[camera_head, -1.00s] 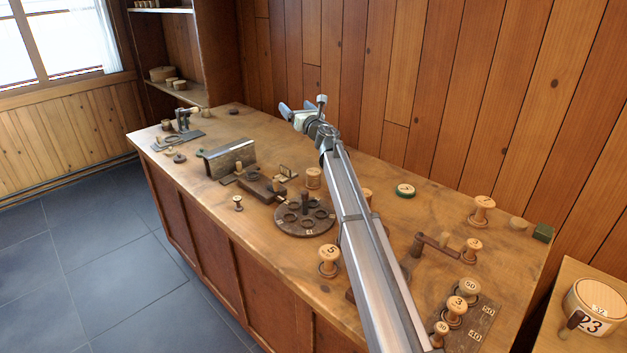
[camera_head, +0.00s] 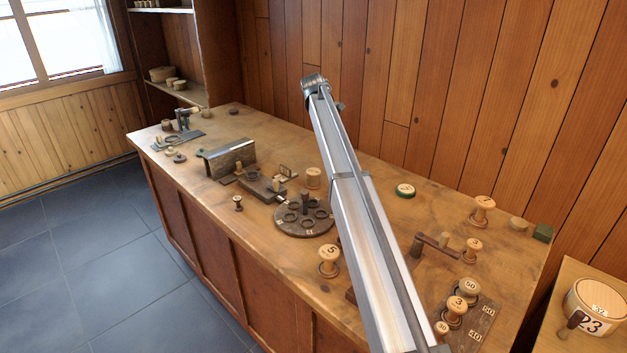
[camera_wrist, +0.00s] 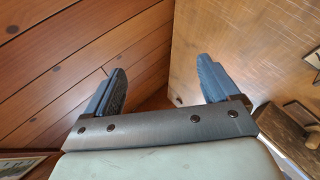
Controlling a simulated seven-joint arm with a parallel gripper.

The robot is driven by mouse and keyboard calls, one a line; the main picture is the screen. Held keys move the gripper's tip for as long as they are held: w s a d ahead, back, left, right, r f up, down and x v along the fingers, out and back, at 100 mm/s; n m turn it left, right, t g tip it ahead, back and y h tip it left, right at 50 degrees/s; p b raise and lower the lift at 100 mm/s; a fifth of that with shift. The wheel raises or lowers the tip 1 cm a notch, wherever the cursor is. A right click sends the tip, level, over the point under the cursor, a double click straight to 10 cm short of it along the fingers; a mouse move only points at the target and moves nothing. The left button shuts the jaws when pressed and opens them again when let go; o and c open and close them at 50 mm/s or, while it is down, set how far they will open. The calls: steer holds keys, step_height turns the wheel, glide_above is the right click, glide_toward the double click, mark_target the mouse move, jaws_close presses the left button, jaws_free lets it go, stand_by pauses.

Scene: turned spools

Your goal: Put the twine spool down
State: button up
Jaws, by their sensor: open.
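My gripper (camera_wrist: 160,82) is open in the wrist view, with its two blue fingers wide apart and nothing between them. In the head view its fingers are hidden behind the end of my arm, which is raised over the back of the bench near the wall. I cannot tell which spool is the twine spool. A plain pale spool (camera_head: 313,178) stands behind the round holed disc (camera_head: 290,231).
The wooden bench (camera_head: 270,135) has free room at its back left. A metal angled block (camera_head: 230,158) and a clamp-like tool (camera_head: 183,120) stand on the left. The plank wall (camera_head: 440,90) rises close behind.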

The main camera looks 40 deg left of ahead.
steer(key=s+d+f+m+g+h, duration=0.2)
steer(key=s+f+m+g+h, duration=0.1)
steer(key=s+f+m+g, duration=0.25)
steer(key=m+g+h, duration=0.3)
steer(key=m+g, duration=0.1)
steer(key=m, duration=0.2)
glide_toward(313, 171)
steer(key=shift+m+t, duration=0.25)
step_height(313, 171, down, 12)
steer(key=shift+s+d+f, duration=0.1)
steer(key=shift+s, duration=0.05)
steer(key=shift+c, duration=0.5)
steer(key=c, duration=1.2)
steer(key=shift+o, duration=0.2)
